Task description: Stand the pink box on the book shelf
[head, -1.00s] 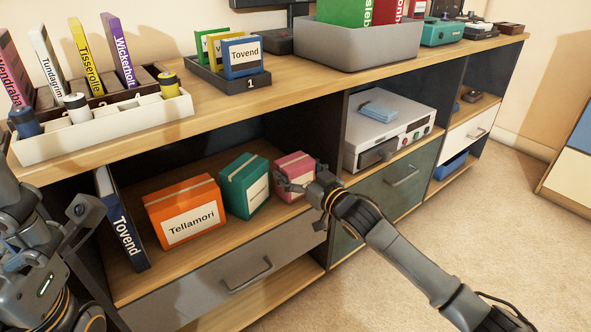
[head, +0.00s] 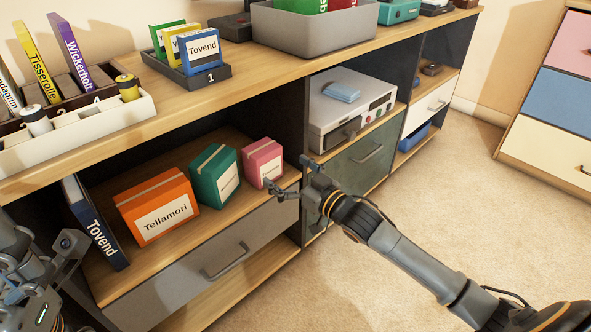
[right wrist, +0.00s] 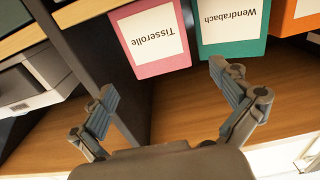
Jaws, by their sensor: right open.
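The pink box (head: 262,162) stands upright on the wooden shelf (head: 130,253) of the cabinet, at the right end of a row, beside the green box (head: 214,175). In the right wrist view the pink box (right wrist: 152,38) shows a white label reading "Tisserolle". My right gripper (head: 288,177) is open and empty in front of the pink box's lower right, apart from it. Its two fingers (right wrist: 168,105) show spread in the right wrist view, with the box beyond them. My left gripper (head: 50,260) is partly in view at the left edge; its jaw state is unclear.
An orange box (head: 157,207) and a leaning dark blue Tovend book (head: 96,222) share the shelf. A dark divider separates it from a grey device (head: 350,112). A grey drawer (head: 215,255) lies below. Carpet (head: 420,210) is free at right.

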